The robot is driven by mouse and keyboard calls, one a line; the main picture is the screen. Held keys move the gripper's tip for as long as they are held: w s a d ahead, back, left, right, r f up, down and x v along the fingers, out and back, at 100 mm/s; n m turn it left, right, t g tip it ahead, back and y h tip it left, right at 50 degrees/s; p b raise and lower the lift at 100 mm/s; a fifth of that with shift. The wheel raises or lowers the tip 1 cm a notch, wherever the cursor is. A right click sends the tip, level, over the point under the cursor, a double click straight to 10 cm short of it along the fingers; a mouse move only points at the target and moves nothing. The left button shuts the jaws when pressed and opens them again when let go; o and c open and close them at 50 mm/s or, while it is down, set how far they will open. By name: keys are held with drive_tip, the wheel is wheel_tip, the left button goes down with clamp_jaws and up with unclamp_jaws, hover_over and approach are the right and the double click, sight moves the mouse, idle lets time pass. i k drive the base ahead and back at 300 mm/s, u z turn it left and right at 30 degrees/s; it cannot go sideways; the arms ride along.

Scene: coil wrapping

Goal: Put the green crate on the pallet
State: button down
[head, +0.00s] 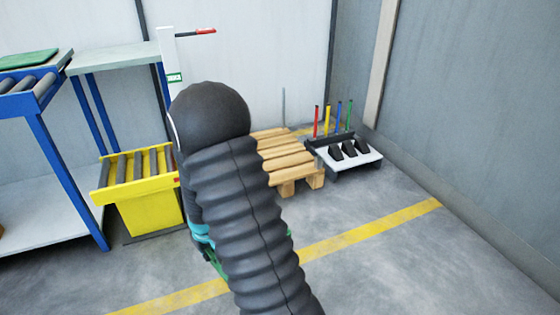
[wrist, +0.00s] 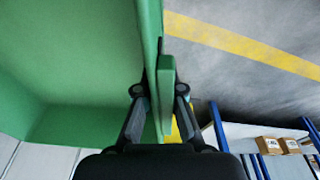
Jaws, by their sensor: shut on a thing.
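The green crate (wrist: 75,75) fills the left of the wrist view, its inside facing the camera. My gripper (wrist: 159,98) is shut on the crate's wall, one finger on each side of it. In the head view my arm hides most of the crate; only a small green part (head: 216,264) shows below it. The wooden pallet (head: 285,155) lies on the floor beyond my arm, partly hidden by it. The visible slats of the pallet are bare. The crate appears apart from the pallet, nearer to me.
A yellow roller stand (head: 150,209) is left of my arm. A blue-framed table (head: 62,165) stands further left. A rack with coloured posts (head: 345,154) is right of the pallet, near the grey wall. A yellow line (head: 370,228) crosses the clear floor.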

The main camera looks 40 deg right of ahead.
sight(268, 149)
drive_tip(key=z, duration=0.55)
drive_tip(key=i, duration=0.55)
drive_tip(key=z, duration=0.55)
drive_tip(key=i, duration=1.85)
drive_tip(key=u, duration=0.55)
